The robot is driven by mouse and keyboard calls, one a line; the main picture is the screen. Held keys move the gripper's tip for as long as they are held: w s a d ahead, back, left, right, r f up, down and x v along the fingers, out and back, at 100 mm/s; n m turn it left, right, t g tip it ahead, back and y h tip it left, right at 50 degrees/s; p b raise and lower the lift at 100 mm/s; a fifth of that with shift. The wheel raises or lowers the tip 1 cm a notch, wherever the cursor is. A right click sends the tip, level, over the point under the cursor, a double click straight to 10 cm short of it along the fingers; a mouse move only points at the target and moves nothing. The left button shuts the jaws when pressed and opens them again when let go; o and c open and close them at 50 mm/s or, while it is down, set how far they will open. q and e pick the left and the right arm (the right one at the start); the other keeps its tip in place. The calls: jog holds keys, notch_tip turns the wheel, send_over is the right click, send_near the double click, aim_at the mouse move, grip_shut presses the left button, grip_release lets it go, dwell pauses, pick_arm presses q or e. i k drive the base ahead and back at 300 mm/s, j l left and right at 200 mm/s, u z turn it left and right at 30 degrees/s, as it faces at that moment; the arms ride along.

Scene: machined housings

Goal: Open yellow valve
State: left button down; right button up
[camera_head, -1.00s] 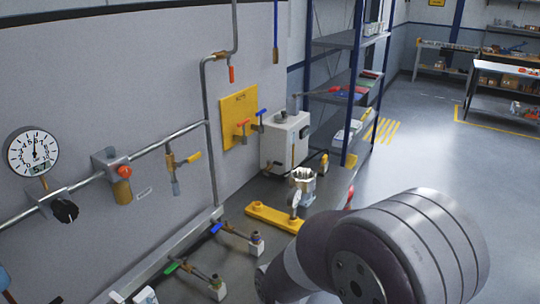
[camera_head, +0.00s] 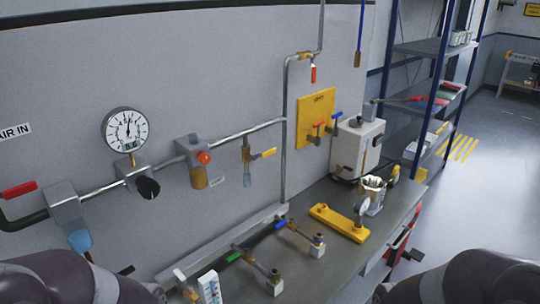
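The yellow valve handle (camera_head: 264,154) sits on a small brass valve (camera_head: 247,158) that hangs from the grey pipe along the wall, near the middle of the view. The handle sticks out to the right, roughly level with a slight upward tilt. Part of my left arm shows at the bottom left edge and part of my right arm at the bottom right edge. Neither gripper is in view, and nothing is seen touching the valve.
A gauge (camera_head: 125,130), a brass regulator (camera_head: 198,165) and a red-handled valve (camera_head: 20,190) line the pipe to the left. A yellow panel (camera_head: 316,116) and a white box (camera_head: 357,145) stand to the right. Below, the grey bench (camera_head: 335,262) holds green- and blue-handled valves.

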aim_at(270, 152)
jog(key=i+l, duration=0.3)
jog(key=l, duration=0.2)
jog(key=i+l+z, duration=0.1)
jog(key=i+l, duration=0.2)
jog(key=l, duration=0.25)
jog(key=i+l, duration=0.3)
jog(key=l, duration=0.2)
jog(key=z, duration=0.05)
